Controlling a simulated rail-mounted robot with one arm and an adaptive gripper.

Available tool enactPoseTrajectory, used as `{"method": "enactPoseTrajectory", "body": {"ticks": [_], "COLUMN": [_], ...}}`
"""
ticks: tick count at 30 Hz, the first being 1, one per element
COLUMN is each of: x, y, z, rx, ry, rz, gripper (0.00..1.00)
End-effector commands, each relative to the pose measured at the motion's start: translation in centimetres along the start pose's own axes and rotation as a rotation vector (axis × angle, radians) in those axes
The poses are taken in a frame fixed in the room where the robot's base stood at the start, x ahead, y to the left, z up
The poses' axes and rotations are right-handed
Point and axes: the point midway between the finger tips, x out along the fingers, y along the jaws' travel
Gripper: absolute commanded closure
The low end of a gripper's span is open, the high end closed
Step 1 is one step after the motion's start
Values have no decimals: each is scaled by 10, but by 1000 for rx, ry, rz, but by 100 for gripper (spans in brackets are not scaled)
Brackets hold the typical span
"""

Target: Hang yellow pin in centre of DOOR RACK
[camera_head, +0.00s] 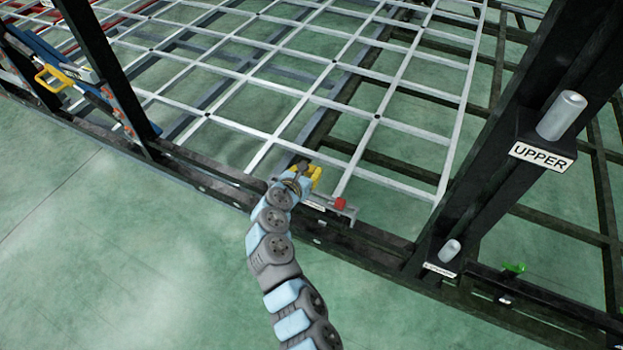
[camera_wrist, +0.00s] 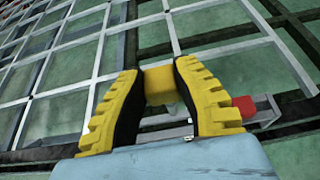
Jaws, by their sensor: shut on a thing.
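My gripper (camera_wrist: 157,69) has yellow ribbed fingers with black pads. It is shut on a yellow pin (camera_wrist: 159,84), whose blocky yellow part shows between the pads. In the head view my gripper (camera_head: 309,174) is at the near edge of the chassis frame, and I cannot tell the pin from the yellow fingers there. A grey rack (camera_head: 327,208) sits just right of and below the gripper, with a small label too small to read. A red pin (camera_head: 340,204) is at its right end. The rack (camera_wrist: 215,128) is partly hidden behind the fingers in the wrist view.
A dark post with an UPPER label (camera_head: 543,154) and grey pegs stands at right. A green pin (camera_head: 513,268) is on the beam further right. A yellow handle (camera_head: 54,78) is at far left. A white grid (camera_head: 260,90) spreads behind. The near floor is clear.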

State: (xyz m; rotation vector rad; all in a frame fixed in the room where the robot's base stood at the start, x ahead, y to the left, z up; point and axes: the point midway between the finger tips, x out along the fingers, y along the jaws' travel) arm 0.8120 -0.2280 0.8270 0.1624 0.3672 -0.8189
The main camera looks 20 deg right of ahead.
Motion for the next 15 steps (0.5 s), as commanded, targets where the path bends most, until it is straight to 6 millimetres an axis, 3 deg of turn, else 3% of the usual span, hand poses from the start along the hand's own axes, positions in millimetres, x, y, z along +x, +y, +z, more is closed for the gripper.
{"method": "enactPoseTrajectory", "body": {"ticks": [7, 15], "x": [10, 22], "y": [-2, -1], "z": [-6, -35], "rx": [-1, -1], "ry": [1, 1], "rz": [-1, 2], "gripper": [100, 100]}}
